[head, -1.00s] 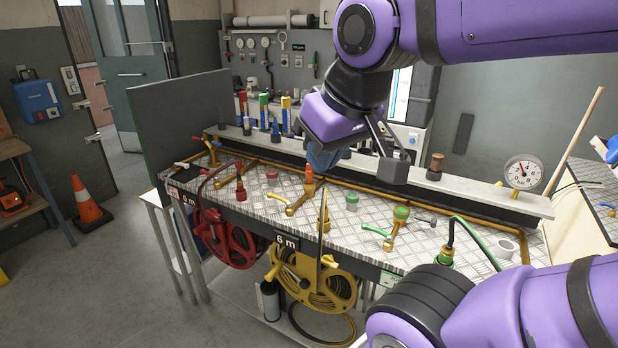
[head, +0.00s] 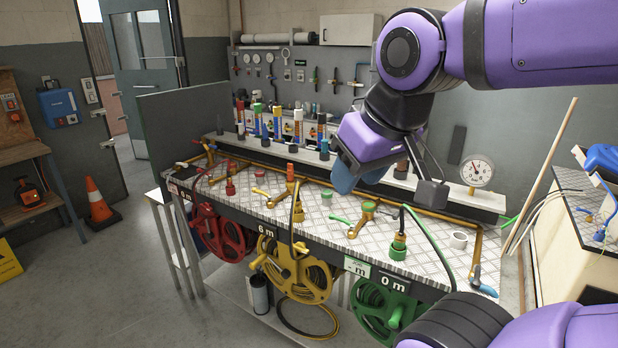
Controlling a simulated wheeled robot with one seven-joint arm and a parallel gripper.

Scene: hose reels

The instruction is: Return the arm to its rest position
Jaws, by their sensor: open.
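My purple arm reaches in from the right, and my gripper (head: 392,186) hangs above the bench's back half. Its jaws are spread, with a blue tip on the left and a grey tip on the right. Nothing shows between them. Along the bench front (head: 330,245) hang a red hose reel (head: 222,234), a yellow hose reel (head: 296,272) and a green hose reel (head: 372,308). The gripper looks apart from all three. Part of the green reel is cut off by the lower edge and near my arm link.
Brass taps and pipes stand on the bench, with a pressure gauge (head: 476,172) at its back right. A side table (head: 575,240) with a blue tool is at right. An orange cone (head: 100,202) stands on the floor at left, where the floor is largely open.

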